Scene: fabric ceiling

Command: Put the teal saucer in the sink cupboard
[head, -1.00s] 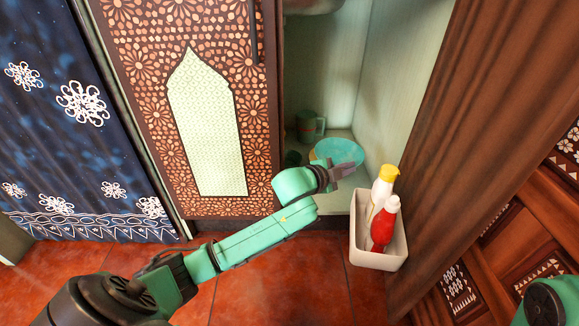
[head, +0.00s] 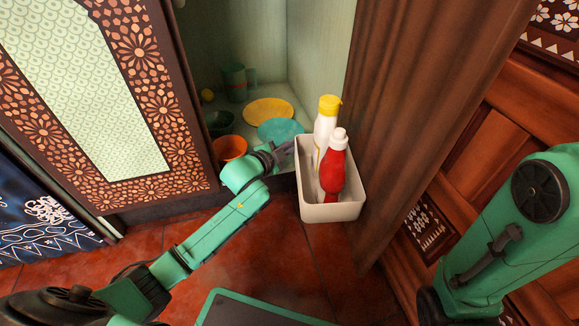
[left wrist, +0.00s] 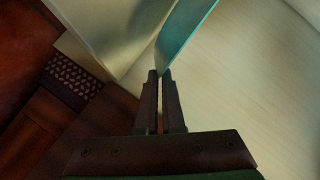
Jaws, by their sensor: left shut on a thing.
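The teal saucer (head: 280,130) is inside the open cupboard, low at the front right, beside a yellow plate. My left gripper (head: 284,150) is at the saucer's near edge, shut on it. In the left wrist view the saucer (left wrist: 186,35) is a thin teal piece at the tips of the left gripper (left wrist: 163,75). I cannot tell whether the saucer touches the cupboard floor. The cupboard (head: 316,62) has pale green walls. My right arm shows at the right, but its gripper is out of view.
The yellow plate (head: 268,110), an orange bowl (head: 229,148), a dark green bowl (head: 218,122) and a green cup (head: 234,83) fill the cupboard's left. A white caddy (head: 330,211) with two bottles stands close right of my gripper. The patterned door (head: 160,80) is at the left.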

